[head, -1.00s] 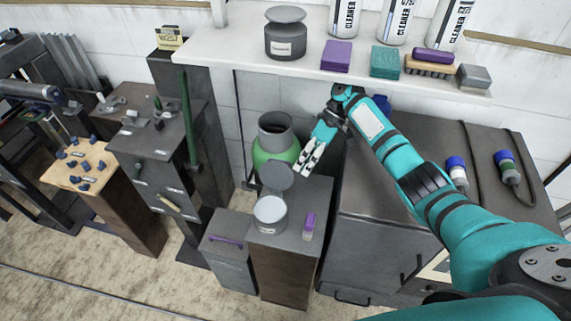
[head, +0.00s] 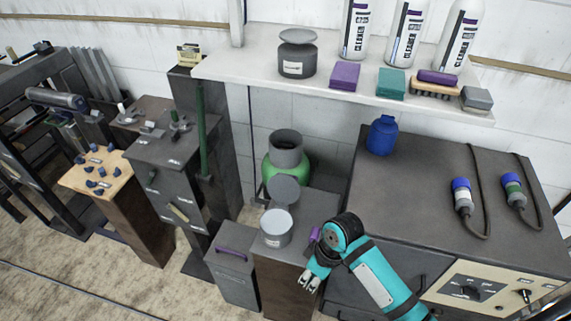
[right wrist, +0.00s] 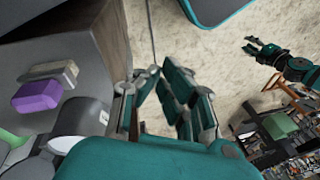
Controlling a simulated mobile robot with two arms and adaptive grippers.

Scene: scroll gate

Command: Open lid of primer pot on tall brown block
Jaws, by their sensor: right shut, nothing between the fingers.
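The primer pot (head: 276,228) is a light grey round pot on the tall brown block (head: 284,284), which has a grey top. Its round grey lid (head: 284,189) stands raised and tilted back behind the pot's rim. My right gripper (head: 308,281) is low in front of the block's right side, apart from pot and lid. Its fingers (right wrist: 160,100) are shut and empty in the right wrist view. My left gripper (right wrist: 254,46) shows small in the right wrist view, over the floor, its fingers apart; it is not in the head view.
A lower grey box (head: 232,268) stands left of the brown block. A green bottle (head: 272,168) is behind. A dark cabinet (head: 420,210) stands right.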

